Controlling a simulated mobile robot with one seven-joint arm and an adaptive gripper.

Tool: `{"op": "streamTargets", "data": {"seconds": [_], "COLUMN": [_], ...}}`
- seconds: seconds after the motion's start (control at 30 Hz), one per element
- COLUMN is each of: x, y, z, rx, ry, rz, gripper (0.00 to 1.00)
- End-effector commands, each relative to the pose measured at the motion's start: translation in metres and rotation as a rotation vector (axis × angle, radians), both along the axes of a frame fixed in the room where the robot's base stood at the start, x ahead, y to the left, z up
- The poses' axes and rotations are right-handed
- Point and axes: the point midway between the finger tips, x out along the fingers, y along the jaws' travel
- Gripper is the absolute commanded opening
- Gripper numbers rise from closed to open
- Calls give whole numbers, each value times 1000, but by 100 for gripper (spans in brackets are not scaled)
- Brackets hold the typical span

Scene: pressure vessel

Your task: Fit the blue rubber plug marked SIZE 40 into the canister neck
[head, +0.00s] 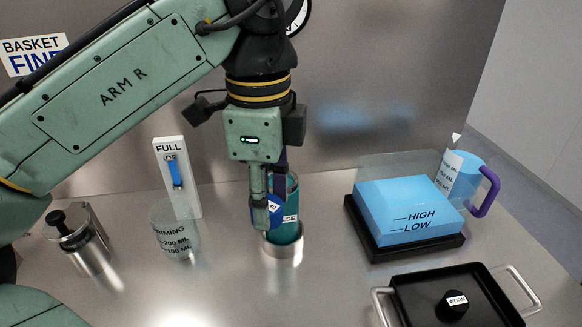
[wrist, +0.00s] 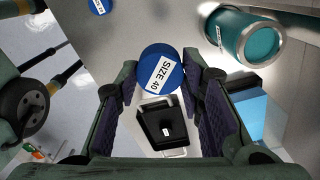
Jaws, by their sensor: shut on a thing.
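My gripper (head: 266,214) is shut on the blue plug (head: 275,208), which hangs between its fingers above the bench. In the wrist view the plug (wrist: 158,70) shows its round face with a white SIZE 40 label, between my fingertips (wrist: 158,86). A teal canister (head: 292,228) stands upright in a shiny metal ring, right behind the plug in the head view. My gripper and the plug hide part of it. In the wrist view the canister (wrist: 262,40) is at upper right, apart from the plug. Its neck opening is hard to make out.
Another blue disc (wrist: 100,5) is cut off at the wrist view's top edge. A clear beaker (head: 175,232) and a FULL panel (head: 175,180) stand left. Right are a blue-filled tank (head: 408,212), a jug (head: 462,175) and a black lidded pan (head: 420,300).

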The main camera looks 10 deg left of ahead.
Motion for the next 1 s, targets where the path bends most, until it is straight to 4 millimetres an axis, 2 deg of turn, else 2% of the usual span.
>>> {"op": "streamTargets", "data": {"seconds": [0.3, 0.43, 0.73, 0.9, 1.0], "x": [85, 112, 136, 136, 136], "y": [9, 13, 17, 18, 17], "z": [-8, -11, -13, -42, -50], "rx": [-1, -1, 0, 4, 4], "ry": [1, 1, 0, -1, -2], "rz": [0, 0, 0, 4, 3], "gripper": [16, 16, 16, 16, 16]}}
